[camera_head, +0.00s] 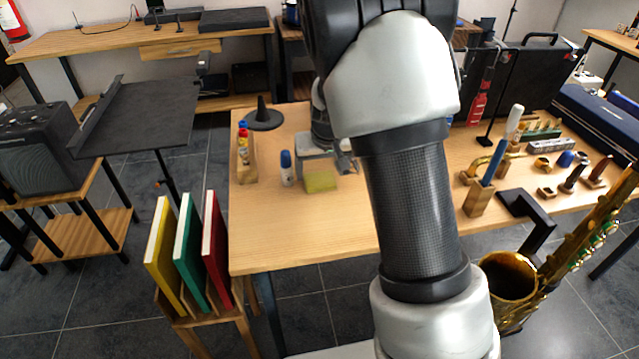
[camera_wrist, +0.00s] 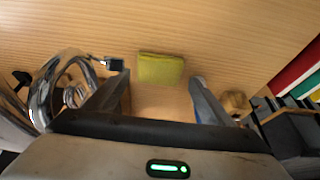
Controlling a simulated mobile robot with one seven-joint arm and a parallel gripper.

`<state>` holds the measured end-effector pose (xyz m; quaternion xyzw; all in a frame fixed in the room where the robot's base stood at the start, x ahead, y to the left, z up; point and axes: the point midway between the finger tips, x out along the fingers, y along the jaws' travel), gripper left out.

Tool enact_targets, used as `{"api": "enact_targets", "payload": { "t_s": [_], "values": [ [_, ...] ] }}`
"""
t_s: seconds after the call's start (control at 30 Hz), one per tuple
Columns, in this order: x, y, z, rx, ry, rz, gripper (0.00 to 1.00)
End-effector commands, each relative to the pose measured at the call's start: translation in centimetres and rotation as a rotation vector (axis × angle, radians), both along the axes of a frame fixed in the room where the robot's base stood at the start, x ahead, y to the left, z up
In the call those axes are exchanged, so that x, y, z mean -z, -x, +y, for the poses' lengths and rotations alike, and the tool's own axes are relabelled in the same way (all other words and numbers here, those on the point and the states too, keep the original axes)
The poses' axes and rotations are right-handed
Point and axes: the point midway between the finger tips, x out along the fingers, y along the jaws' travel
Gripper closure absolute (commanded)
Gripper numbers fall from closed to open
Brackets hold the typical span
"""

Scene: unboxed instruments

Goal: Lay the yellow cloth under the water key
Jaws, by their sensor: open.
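The yellow cloth (camera_head: 321,181) is a small folded-looking pad lying flat on the wooden table. In the wrist view the cloth (camera_wrist: 161,69) lies just beyond and between my fingertips, with nothing gripping it. My gripper (camera_wrist: 156,88) is open and empty. In the head view, my gripper (camera_head: 340,163) is low over the table beside the cloth, partly hidden by my arm. A shiny silver instrument with curved tubing (camera_wrist: 60,92) lies left of my gripper in the wrist view. I cannot clearly make out the water key on it; my arm hides that area in the head view.
A white bottle with a blue cap (camera_head: 286,168) and a wooden holder with small bottles (camera_head: 246,160) stand left of the cloth. A black cone stand (camera_head: 263,117) is behind. The table front (camera_head: 300,235) is clear. A brass saxophone (camera_head: 560,265) stands at right.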

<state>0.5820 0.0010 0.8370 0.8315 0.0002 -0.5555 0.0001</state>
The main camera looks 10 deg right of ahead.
Motion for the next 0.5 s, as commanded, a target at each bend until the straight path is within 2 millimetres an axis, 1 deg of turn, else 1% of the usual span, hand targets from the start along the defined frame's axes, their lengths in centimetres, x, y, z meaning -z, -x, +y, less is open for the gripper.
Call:
{"api": "enact_targets", "payload": {
  "t_s": [0.03,0.2,0.3,0.5],
  "values": [
    [1.0,-0.3,-0.1,0.0,0.001,0.001,0.24],
    [3.4,-1.4,-0.3,0.001,0.001,0.001,0.24],
    [4.0,-1.7,-0.3,0.001,0.001,0.0,0.24],
    [3.9,-1.7,-0.3,0.001,0.0,-0.001,0.24]
  ]
}}
